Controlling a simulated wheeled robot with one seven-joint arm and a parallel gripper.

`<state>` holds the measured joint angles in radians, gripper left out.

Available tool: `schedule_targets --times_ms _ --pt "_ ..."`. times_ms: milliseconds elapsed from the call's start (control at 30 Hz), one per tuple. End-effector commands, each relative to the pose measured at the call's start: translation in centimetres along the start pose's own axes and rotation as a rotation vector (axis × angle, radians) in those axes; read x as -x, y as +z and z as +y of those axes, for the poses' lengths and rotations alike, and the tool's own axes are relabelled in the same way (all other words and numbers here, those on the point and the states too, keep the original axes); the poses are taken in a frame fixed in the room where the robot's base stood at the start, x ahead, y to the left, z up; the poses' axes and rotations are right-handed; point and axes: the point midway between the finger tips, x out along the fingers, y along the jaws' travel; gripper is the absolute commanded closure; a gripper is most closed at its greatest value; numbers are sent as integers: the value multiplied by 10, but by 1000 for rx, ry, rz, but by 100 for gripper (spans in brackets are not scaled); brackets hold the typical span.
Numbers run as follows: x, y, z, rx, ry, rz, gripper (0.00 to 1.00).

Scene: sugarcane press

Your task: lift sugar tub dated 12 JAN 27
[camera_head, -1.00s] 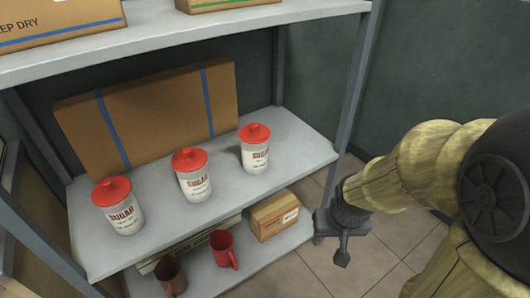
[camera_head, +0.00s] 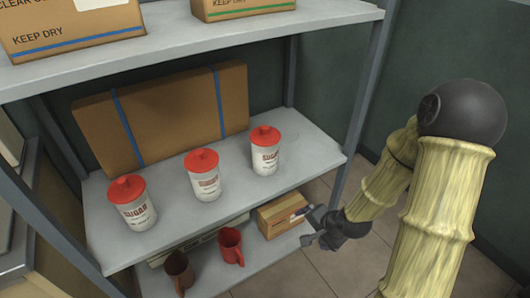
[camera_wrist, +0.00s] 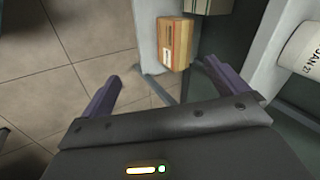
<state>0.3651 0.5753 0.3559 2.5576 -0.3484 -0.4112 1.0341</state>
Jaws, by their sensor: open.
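Three white sugar tubs with red lids stand upright on the middle shelf (camera_head: 225,215): a left tub (camera_head: 134,211), a middle tub (camera_head: 205,183) and a right tub (camera_head: 265,158). Their dates are too small to read in the head view. In the wrist view, part of a white tub (camera_wrist: 304,48) shows at the right edge. My gripper (camera_head: 304,227) is open and empty, in front of the shelf's right part and below the tubs' level. Its two fingers (camera_wrist: 162,72) stand apart.
A flat cardboard box (camera_head: 165,115) leans behind the tubs. The lower shelf holds a small carton (camera_head: 280,215), a red mug (camera_head: 231,246) and a brown mug (camera_head: 178,270). The top shelf (camera_head: 200,45) overhangs, with boxes. A grey post (camera_head: 365,100) stands at right.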

Motion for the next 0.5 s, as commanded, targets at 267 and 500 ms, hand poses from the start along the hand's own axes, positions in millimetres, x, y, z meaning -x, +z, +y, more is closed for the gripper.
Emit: schedule_targets --times_ms 267,500 --pt "-21 20 -45 -624 -355 -199 2" --pt "6 12 -93 -1227 -698 -498 2"
